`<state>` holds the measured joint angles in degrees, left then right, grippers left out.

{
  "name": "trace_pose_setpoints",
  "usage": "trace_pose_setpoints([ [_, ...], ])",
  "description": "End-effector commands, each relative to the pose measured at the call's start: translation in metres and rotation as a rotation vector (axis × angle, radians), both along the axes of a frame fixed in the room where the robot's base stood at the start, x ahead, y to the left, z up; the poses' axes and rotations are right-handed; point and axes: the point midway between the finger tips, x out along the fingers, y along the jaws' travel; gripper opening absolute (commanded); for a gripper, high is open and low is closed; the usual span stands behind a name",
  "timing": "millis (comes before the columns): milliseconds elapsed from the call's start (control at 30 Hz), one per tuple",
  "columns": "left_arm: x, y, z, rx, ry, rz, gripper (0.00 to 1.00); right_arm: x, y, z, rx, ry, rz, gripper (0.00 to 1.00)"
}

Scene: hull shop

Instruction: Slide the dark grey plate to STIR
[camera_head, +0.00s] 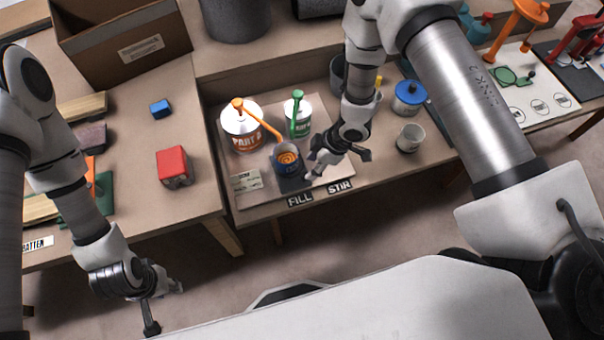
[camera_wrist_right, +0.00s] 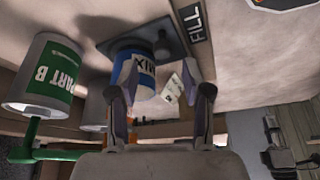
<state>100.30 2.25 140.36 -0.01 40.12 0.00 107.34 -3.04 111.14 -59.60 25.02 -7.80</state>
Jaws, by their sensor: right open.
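The dark grey plate (camera_head: 291,184) lies on the bench board behind the FILL label (camera_head: 300,201), left of the STIR label (camera_head: 340,187). A blue cup (camera_head: 287,161) with an orange swirl inside stands upright on it. In the right wrist view, the plate (camera_wrist_right: 178,36) shows beside the FILL label (camera_wrist_right: 193,24), with the blue MIX cup (camera_wrist_right: 133,74) and a dark knob (camera_wrist_right: 162,48) on it. My right gripper (camera_head: 338,161) is open and empty, just right of the cup and plate. My left gripper (camera_head: 163,307) appears open and empty, low over the floor.
The PART A can (camera_head: 240,136) with an orange pump and the PART B can (camera_head: 297,130) with a green pump stand behind the cup. A white cup (camera_head: 410,138) and a blue-lidded pot (camera_head: 408,101) stand right. A red block (camera_head: 174,167) lies on the left table.

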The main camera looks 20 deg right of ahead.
Motion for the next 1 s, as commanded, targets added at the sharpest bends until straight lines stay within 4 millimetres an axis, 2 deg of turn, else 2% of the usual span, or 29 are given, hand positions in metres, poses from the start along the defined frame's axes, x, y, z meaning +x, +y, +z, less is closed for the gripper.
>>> trace_pose_setpoints([
  [100, 0.0, 0.0, 0.003, 0.0, 0.001, 0.0, 0.35, 0.002, 0.009, -0.022, 0.001, 0.002, 0.001, 0.48],
  [233, 0.0, 0.0, 0.005, 0.0, 0.001, 0.001, 0.35, 0.005, 0.016, -0.039, 0.0, 0.001, -0.001, 0.48],
  [533, 0.0, 0.0, 0.004, 0.0, 0.001, 0.001, 0.35, 0.006, 0.018, -0.045, 0.002, 0.002, -0.003, 0.48],
  [667, 0.0, 0.0, 0.004, 0.0, 0.001, 0.001, 0.35, 0.006, 0.018, -0.045, 0.001, 0.002, -0.003, 0.02],
  [700, 0.0, 0.0, 0.004, 0.0, 0.001, 0.001, 0.35, 0.006, 0.018, -0.045, 0.001, 0.002, -0.003, 0.0],
  [867, 0.0, 0.0, 0.004, 0.0, 0.001, 0.001, 0.35, 0.006, 0.017, -0.045, 0.002, 0.002, -0.003, 0.0],
  [1000, 0.0, 0.0, 0.003, 0.0, 0.001, 0.001, 0.35, 0.007, 0.003, -0.045, 0.002, 0.002, -0.006, 0.0],
])
